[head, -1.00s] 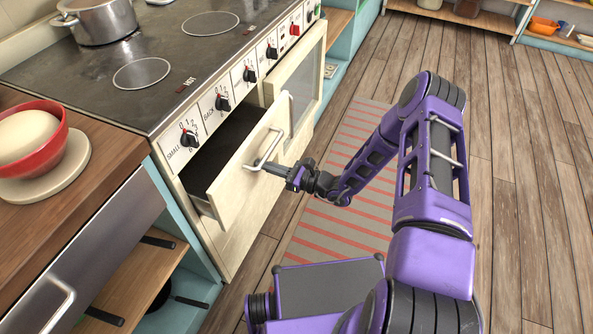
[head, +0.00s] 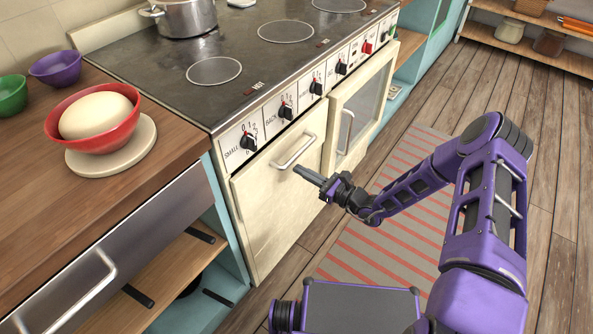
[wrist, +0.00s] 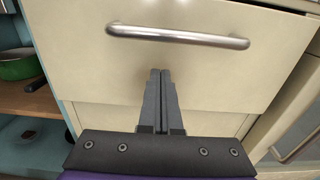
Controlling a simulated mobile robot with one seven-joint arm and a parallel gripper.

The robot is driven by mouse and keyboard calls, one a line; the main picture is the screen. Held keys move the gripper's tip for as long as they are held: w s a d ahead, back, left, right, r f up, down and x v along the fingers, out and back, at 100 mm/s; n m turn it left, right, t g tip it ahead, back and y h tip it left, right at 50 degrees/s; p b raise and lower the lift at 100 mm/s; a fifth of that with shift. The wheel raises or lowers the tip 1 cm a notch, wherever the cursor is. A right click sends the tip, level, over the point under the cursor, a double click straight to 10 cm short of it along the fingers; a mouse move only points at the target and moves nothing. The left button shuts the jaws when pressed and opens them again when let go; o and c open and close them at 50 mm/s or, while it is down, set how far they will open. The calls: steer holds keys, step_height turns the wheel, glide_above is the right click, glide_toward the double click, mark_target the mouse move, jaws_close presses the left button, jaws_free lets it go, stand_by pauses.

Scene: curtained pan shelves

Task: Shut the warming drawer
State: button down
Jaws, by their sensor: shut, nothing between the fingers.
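The warming drawer (head: 268,199) is the cream front with a metal bar handle (head: 294,151), at the left of the stove below the knobs. In the head view its front looks flush, or nearly flush, with the stove. My gripper (head: 299,171) is shut and empty, its fingertips at the drawer front just below the handle. In the wrist view the shut fingers (wrist: 160,75) point at the drawer front (wrist: 90,75), below the handle (wrist: 178,36). I cannot tell whether the tips touch. A dark line shows along the drawer's top edge at upper right.
The oven door (head: 362,108) with its own handle is right of the drawer. A red bowl (head: 75,132) stands on the counter at left, and a pot (head: 188,18) is on the stove. A striped mat (head: 385,225) lies on the open wooden floor.

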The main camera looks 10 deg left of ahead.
steer(key=v, duration=1)
steer(key=shift+s+d+p, duration=0.15)
steer(key=shift+d+p, duration=0.15)
steer(key=shift+p, duration=0.1)
